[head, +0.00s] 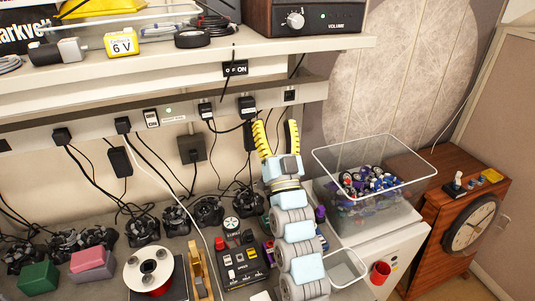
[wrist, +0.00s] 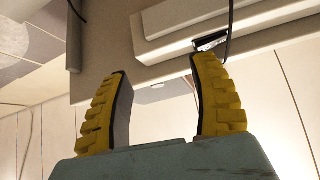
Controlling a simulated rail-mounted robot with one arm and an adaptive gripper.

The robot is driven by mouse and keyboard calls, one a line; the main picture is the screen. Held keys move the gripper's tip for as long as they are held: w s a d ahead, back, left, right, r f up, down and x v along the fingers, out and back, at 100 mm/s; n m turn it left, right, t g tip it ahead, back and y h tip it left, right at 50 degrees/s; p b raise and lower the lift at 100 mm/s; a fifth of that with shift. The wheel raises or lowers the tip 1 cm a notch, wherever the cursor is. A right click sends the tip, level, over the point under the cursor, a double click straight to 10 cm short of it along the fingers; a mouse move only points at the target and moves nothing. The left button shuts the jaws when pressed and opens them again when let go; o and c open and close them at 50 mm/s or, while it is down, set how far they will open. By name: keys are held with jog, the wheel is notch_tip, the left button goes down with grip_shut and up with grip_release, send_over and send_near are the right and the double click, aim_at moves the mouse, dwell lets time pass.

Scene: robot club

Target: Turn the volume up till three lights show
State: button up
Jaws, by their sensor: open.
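The volume unit (head: 310,17) is a wooden box with a black front marked VOLUME, on the upper shelf in the head view. Its silver knob (head: 295,19) is on the left of that front. A row of small marks lies right of the knob, too small to read as lit or unlit. My gripper (head: 275,137) is open and empty, its yellow fingers pointing up, below the shelf and lower than the knob. The wrist view shows the open fingers (wrist: 160,100) with nothing between them; the knob is not in that view.
The upper shelf (head: 200,53) has its edge above my gripper. An OFF/ON switch (head: 236,68) with a hanging cord sits under it. A power strip with plugs (head: 247,106) is left of my gripper.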

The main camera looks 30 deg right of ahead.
jog(key=s+a+f+t+h, duration=0.1)
jog(key=s+a+f, duration=0.1)
jog(key=a+f, duration=0.2)
jog(key=shift+s+f, duration=0.25)
jog(key=shift+f, duration=0.5)
jog(key=shift+r, duration=0.1)
